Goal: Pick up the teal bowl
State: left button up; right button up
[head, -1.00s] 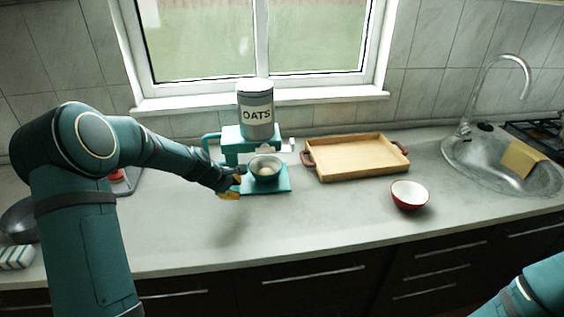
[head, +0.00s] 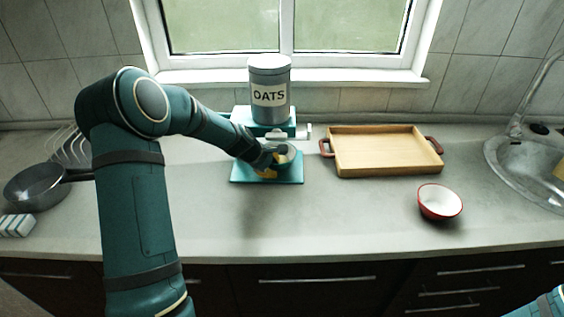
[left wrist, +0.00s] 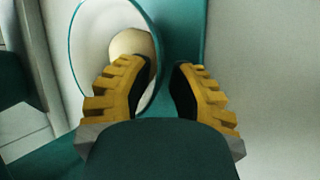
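The teal bowl (head: 291,154) stands on a teal platform (head: 240,177) in front of the oats canister, partly hidden by my left gripper (head: 275,162). In the left wrist view the bowl (left wrist: 84,42) is pale inside with a teal rim, and a cream-coloured round thing (left wrist: 132,43) lies in it. My left gripper (left wrist: 170,75) has yellow ridged fingers with a gap between them. One finger overlaps the bowl's inside and the other is beyond its rim; contact is not clear. My right gripper is out of view.
The oats canister (head: 269,92) stands on a teal body (head: 245,117) behind the bowl. A wooden tray (head: 385,152) and a red-rimmed white bowl (head: 440,203) are to the right. A pan (head: 36,187) is at left. The counter front is clear.

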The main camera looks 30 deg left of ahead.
pick_arm(q)
jog(key=shift+x, duration=0.95)
jog(key=shift+d+f, duration=0.1)
jog(key=shift+s, duration=0.1)
grip_shut()
